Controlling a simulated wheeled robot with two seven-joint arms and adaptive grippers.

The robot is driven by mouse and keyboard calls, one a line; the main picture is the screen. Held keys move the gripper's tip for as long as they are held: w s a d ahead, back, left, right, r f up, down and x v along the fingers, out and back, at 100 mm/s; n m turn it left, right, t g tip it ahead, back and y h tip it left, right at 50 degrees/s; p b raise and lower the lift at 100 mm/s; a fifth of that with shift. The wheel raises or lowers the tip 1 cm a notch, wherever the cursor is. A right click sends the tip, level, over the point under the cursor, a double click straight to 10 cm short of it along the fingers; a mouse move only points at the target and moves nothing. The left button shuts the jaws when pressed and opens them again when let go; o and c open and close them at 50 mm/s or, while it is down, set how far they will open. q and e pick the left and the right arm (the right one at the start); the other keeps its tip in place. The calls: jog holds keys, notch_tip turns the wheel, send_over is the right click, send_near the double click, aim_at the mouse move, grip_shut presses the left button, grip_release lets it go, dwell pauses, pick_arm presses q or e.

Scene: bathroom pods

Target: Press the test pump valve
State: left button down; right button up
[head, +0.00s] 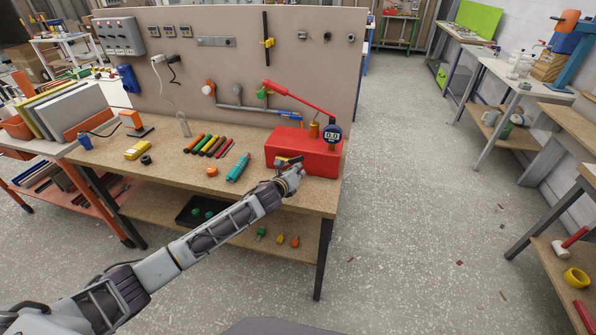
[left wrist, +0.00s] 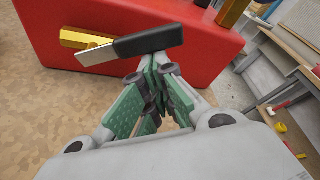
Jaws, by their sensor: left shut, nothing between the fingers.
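The test pump (head: 305,147) is a red box with a long red lever arm, a brass fitting on top and a round digital gauge (head: 332,133) reading 0.0. It stands at the right end of the workbench. Its valve (head: 285,160) is on the front face. In the left wrist view the valve lever (left wrist: 148,40) has a black grip and a flat metal shank by a brass fitting (left wrist: 85,39). My left gripper (head: 290,172) is shut and empty, its fingertips (left wrist: 163,66) just below the black grip. I cannot tell whether they touch. My right gripper is out of view.
The wooden workbench (head: 180,180) also holds a teal tool (head: 238,168), several coloured markers (head: 208,145) and a yellow block (head: 138,150).

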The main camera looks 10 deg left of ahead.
aim_at(298, 160)
pick_arm(q)
jog(key=shift+a+r+n, duration=0.1)
jog(key=shift+r+n, duration=0.2)
jog(key=shift+r, duration=0.1)
jog(key=shift+a+r+n+h+p, duration=0.1)
jog(key=shift+r+n+h+p, duration=0.4)
jog(key=shift+n, duration=0.2)
jog(key=n, duration=0.1)
jog(key=a+r+n+t, duration=0.1)
jog(key=shift+r+n+h, duration=0.3)
jog(key=shift+h, duration=0.1)
jog(key=shift+a+r+n+t+h+b, duration=0.2)
jog(key=shift+a+r+n, duration=0.25)
jog(key=shift+n, duration=0.45)
jog(key=shift+a+r+n+t+h+b, duration=0.15)
jog(key=shift+a+r+n+t+h, duration=0.2)
jog(key=shift+n, duration=0.55)
jog(key=shift+a+r+n+t+h+b, duration=0.15)
jog(key=shift+a+r+n+t, duration=0.25)
jog(key=shift+n, duration=0.5)
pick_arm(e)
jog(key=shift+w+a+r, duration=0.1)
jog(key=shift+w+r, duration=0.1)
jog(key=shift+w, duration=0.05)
pick_arm(q)
jog(key=shift+a, duration=0.1)
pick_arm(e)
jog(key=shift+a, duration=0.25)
